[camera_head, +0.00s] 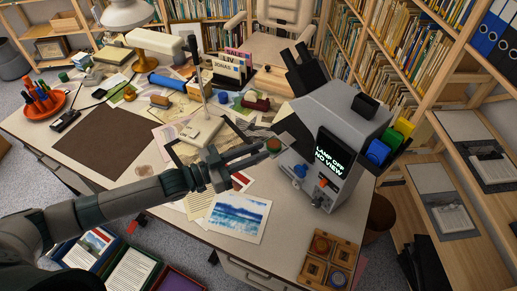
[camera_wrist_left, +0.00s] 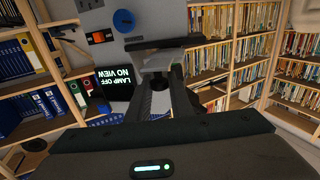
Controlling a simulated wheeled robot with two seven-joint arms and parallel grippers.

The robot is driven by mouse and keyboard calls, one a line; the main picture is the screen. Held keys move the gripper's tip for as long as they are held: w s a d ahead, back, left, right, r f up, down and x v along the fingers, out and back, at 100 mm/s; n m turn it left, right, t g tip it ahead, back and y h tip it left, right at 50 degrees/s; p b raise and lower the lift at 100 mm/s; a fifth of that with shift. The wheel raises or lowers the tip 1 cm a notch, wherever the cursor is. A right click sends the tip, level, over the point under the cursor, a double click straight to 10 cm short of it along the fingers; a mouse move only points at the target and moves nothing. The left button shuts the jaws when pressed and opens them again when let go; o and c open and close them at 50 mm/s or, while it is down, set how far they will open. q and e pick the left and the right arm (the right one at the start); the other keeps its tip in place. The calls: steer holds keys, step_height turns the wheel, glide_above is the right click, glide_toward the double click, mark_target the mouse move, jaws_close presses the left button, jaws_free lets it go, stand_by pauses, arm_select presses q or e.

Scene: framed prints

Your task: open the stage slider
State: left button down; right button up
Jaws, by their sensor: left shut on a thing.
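The grey viewer machine (camera_head: 335,125) stands on the right part of the desk. Its screen (camera_head: 329,158) reads "LAMP OFF NO VIEW". A blue knob (camera_head: 300,170) and an orange switch (camera_head: 323,183) sit on its front. My left arm reaches in from the left, and the left gripper (camera_head: 270,145) is at the machine's left side. In the left wrist view its fingers (camera_wrist_left: 163,82) are closed around a pale grey piece, seemingly the stage slider (camera_wrist_left: 157,62), below a dark bar. The fingers partly hide it, and how far it is out cannot be told. My right gripper is not visible.
A wooden tray of round pieces (camera_head: 328,262) lies at the desk's front right. A white stand (camera_head: 201,130) and loose prints (camera_head: 238,217) are close to my left arm. A brown mat (camera_head: 100,143) lies at left. Bookshelves (camera_head: 400,60) stand behind.

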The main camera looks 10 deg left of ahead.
arm_select(q)
steer(key=c, duration=1.6)
jaws_free()
steer(key=shift+a, duration=0.1)
steer(key=shift+s+a+f+b, duration=0.1)
steer(key=shift+s+a+b, duration=0.3)
steer(key=shift+a, duration=0.1)
steer(key=shift+b+v, duration=2.35)
steer(key=shift+v, duration=5.65)
